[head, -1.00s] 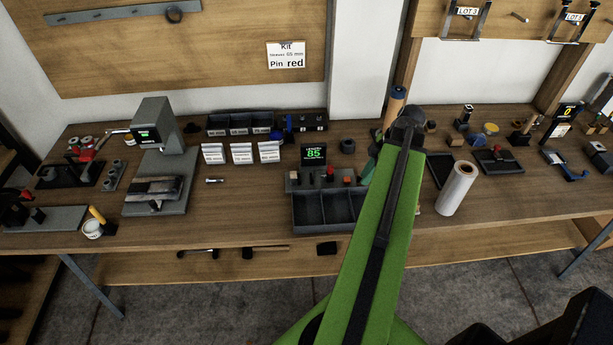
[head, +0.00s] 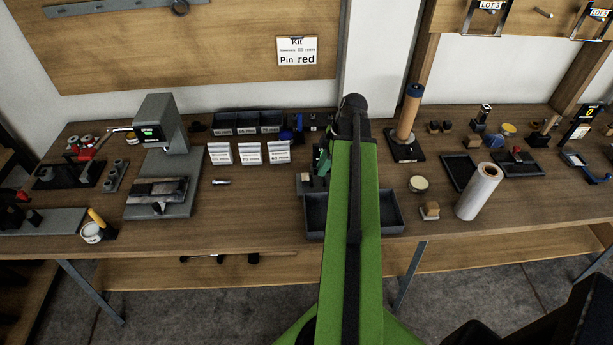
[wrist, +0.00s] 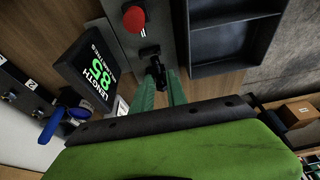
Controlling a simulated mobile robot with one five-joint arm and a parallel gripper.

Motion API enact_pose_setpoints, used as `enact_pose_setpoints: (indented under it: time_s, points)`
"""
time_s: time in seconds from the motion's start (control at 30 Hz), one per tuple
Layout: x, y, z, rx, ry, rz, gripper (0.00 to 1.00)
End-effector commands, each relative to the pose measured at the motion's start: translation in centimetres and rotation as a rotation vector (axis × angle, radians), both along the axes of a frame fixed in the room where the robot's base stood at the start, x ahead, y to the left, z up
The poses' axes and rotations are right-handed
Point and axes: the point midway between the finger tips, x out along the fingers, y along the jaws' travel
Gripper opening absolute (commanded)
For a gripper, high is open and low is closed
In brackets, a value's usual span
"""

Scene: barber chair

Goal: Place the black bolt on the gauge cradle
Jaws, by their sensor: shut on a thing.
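In the wrist view my gripper (wrist: 160,80) has its two green fingers shut on the black bolt (wrist: 157,68), of which only a small dark part shows. The fingertips are over the grey gauge base, close to a dark fitting that seems to be the gauge cradle (wrist: 150,51). I cannot tell whether the bolt touches it. The gauge display (wrist: 96,72) reads length 85, and a red knob (wrist: 134,18) sits on the base. In the head view my arm hides most of the gauge; a green finger (head: 322,160) shows beside it.
A dark divided tray (head: 315,215) stands in front of the gauge. Three white cards (head: 249,154) stand to the left, with a small silver bolt (head: 221,182) lying near them.

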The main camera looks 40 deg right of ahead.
Motion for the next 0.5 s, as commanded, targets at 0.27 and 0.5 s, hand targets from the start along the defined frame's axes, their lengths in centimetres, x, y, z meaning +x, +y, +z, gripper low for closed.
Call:
enact_pose_setpoints:
  time_s: [0.27,0.5]
  points:
    - [0.5,-0.2,-1.5,0.0,0.0,0.0,0.0]
    - [0.4,-0.4,-5.2,0.0,0.0,-0.003,0.0]
